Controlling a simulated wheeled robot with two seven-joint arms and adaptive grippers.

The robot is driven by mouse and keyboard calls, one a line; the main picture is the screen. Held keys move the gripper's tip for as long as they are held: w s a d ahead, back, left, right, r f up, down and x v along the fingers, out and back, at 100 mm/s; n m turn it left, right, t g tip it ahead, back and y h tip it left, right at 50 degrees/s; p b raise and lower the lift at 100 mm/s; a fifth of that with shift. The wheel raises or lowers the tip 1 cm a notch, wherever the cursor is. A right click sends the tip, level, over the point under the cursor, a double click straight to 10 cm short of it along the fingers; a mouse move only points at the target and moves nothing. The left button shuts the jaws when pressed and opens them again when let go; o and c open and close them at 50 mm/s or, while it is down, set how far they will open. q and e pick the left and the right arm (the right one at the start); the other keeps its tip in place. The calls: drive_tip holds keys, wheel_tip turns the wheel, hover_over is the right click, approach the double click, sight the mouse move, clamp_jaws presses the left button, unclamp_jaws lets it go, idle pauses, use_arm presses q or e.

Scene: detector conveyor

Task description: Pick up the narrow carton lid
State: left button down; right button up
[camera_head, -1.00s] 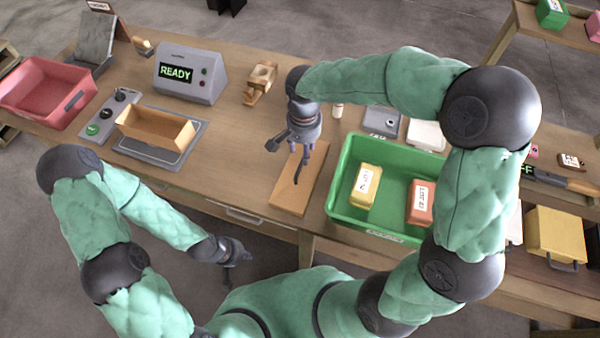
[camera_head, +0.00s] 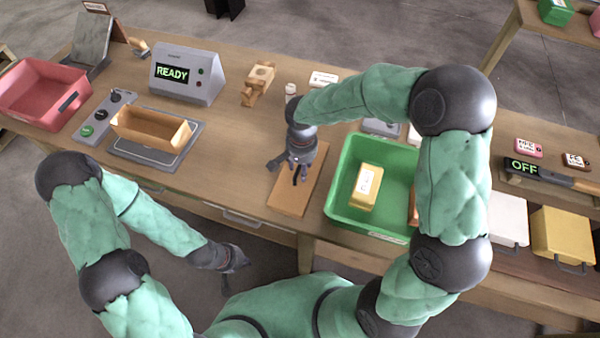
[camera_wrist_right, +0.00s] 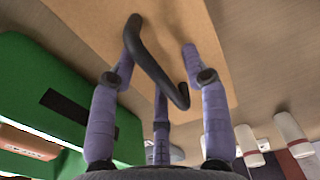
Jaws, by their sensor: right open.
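The narrow carton lid (camera_head: 290,197) is a flat tan board with a black bent handle (camera_wrist_right: 150,55), lying on the table left of the green tray. My right gripper (camera_head: 298,175) is over the lid's far part, pointing down. In the right wrist view its purple fingers (camera_wrist_right: 160,62) are spread around the handle, open, with nothing gripped. Whether a finger touches the handle or board cannot be told. My left gripper (camera_head: 236,262) hangs in front of the table edge, away from the lid; its fingers are too small and dark to read.
The green tray (camera_head: 342,178) holds a yellow carton (camera_head: 367,187) close to the right of the lid. An open tan carton (camera_head: 150,131) sits on a grey plate at left. A READY console (camera_head: 187,74) and a red bin (camera_head: 42,92) stand further left.

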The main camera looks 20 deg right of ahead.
clamp_jaws()
drive_tip(key=shift+r, duration=0.1)
drive_tip(key=shift+r, duration=0.45)
wheel_tip(320, 180, up, 2)
drive_tip(key=shift+w+r+p, duration=0.1)
drive_tip(key=shift+r+p, duration=0.05)
drive_tip(key=shift+p, duration=0.35)
drive_tip(key=s+a+r+p, duration=0.1)
drive_tip(key=s+r, duration=0.4)
drive_tip(key=s, duration=0.2)
drive_tip(key=s+a+r+p, duration=0.1)
drive_tip(key=s+r+p, duration=0.1)
drive_tip(key=s+r, duration=0.2)
drive_tip(key=s, duration=0.3)
drive_tip(key=shift+r, duration=0.35)
